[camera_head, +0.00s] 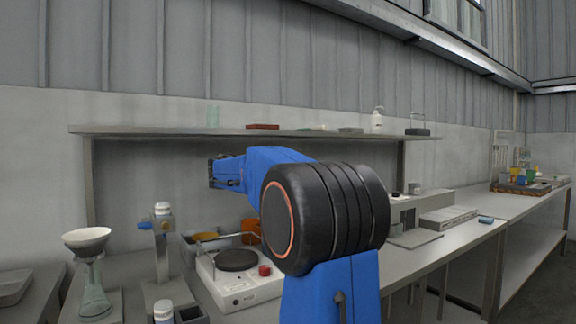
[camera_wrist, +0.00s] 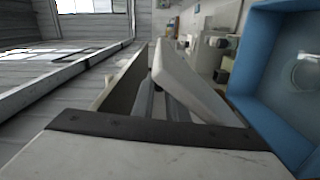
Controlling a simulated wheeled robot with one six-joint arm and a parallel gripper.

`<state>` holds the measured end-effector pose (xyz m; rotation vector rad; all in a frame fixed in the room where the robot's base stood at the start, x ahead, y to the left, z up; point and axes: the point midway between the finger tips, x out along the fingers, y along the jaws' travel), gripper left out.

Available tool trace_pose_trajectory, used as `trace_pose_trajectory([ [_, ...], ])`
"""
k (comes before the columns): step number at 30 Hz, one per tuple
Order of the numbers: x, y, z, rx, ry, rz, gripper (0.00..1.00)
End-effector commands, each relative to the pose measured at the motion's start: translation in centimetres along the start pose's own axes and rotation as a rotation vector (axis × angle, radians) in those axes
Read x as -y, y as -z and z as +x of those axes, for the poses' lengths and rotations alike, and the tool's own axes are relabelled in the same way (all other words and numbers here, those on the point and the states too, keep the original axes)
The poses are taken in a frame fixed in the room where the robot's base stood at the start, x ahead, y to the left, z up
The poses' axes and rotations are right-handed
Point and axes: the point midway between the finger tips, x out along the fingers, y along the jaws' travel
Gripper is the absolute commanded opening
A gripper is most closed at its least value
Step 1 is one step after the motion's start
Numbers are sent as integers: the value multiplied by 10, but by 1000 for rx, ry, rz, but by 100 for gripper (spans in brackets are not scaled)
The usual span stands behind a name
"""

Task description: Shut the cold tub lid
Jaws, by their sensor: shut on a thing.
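No cold tub or lid can be told for certain in either view. My gripper (camera_head: 214,172) is raised at the left end of my blue arm, below the wall shelf, in the head view. It also shows in the wrist view (camera_wrist: 153,50), where its two pale fingers run close together at the tips. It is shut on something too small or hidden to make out. A grey box (camera_head: 187,245) with something orange in it stands on the bench below my gripper, partly hidden behind the hot plate.
The hot plate (camera_head: 237,290) stands in front of the box, with a thin metal bar near its back. A shelf (camera_head: 190,130) runs above. My arm hides the middle of the bench.

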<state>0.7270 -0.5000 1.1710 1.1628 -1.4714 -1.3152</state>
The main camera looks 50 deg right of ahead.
Motion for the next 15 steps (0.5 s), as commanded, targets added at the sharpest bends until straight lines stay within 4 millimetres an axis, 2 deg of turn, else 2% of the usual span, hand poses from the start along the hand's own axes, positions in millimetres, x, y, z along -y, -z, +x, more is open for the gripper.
trace_pose_trajectory([
  [1, -4, -14, 0, 4, -6, 51, 0],
  [3, 3, -26, 0, 4, -6, 118, 0],
  [15, 52, -83, 0, 4, -7, 490, 0],
])
